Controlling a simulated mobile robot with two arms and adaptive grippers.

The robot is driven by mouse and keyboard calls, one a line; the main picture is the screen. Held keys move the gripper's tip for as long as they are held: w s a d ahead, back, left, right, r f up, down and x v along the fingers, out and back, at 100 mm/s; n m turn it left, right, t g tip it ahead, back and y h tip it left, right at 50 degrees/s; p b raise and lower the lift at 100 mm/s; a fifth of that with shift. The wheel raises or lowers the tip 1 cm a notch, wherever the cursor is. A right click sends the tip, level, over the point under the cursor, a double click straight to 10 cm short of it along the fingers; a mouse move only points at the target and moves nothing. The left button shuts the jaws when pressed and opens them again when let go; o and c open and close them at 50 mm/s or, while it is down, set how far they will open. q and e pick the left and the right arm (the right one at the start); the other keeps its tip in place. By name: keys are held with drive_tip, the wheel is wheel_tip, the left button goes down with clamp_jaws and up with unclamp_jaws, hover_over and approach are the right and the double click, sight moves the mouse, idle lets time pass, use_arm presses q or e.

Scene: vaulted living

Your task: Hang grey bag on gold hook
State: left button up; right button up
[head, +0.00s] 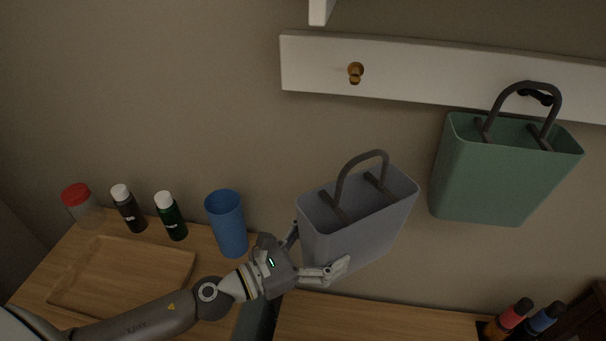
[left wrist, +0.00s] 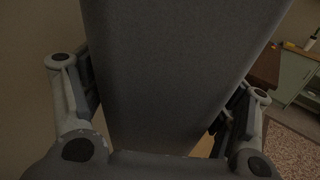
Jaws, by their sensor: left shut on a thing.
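The grey bag (head: 361,232) is upright in the head view, with its dark handle standing up above the open top. My left gripper (head: 318,258) is shut on the lower left part of the bag and holds it above the wooden surface. In the left wrist view the bag (left wrist: 180,70) fills the middle, between the two fingers of the left gripper (left wrist: 160,105). The gold hook (head: 355,73) is on the white wall board (head: 440,75), above the bag, and is bare. My right gripper is not in view.
A green bag (head: 490,175) hangs from a dark hook to the right. A blue cup (head: 228,225), two bottles, a red-lidded jar (head: 85,208) and a wooden tray (head: 120,270) are at the left. More bottles (head: 515,315) stand at lower right. A white piece juts above the board.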

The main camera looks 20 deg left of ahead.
sight(324, 215)
use_arm(q)
drive_tip(key=shift+w+d+r+m+g+h, duration=0.1)
drive_tip(key=shift+w+r+m+g+h, duration=0.25)
drive_tip(key=shift+r, duration=0.25)
drive_tip(key=r+m+g+h+p, duration=0.1)
drive_tip(key=w+a+r+m+g+h+p, duration=0.1)
drive_tip(key=r+g, duration=0.1)
drive_tip(key=r+m+g+h+p, duration=0.1)
drive_tip(key=r, duration=0.1)
drive_tip(key=shift+w+a+m+h, duration=0.15)
drive_tip(key=shift+w+m+h, duration=0.1)
drive_tip(key=shift+m, duration=0.1)
drive_tip(key=a+r+m+g, duration=0.1)
drive_tip(key=r, duration=0.1)
drive_tip(key=a+r+m+g+h+p, duration=0.1)
drive_tip(key=r+g, duration=0.1)
drive_tip(key=a+r+m+g+h+p, duration=0.1)
drive_tip(key=r+g, duration=0.1)
drive_tip(key=shift+s+a+r+g, duration=0.2)
drive_tip(key=shift+a+g, duration=0.05)
drive_tip(key=w+a+f+b, duration=0.1)
drive_tip(key=w+b, duration=0.3)
drive_tip(key=w, duration=0.5)
drive_tip(key=shift+w+a+f+m, duration=0.25)
drive_tip(key=shift+a+m, duration=0.05)
drive_tip(key=shift+a, duration=0.3)
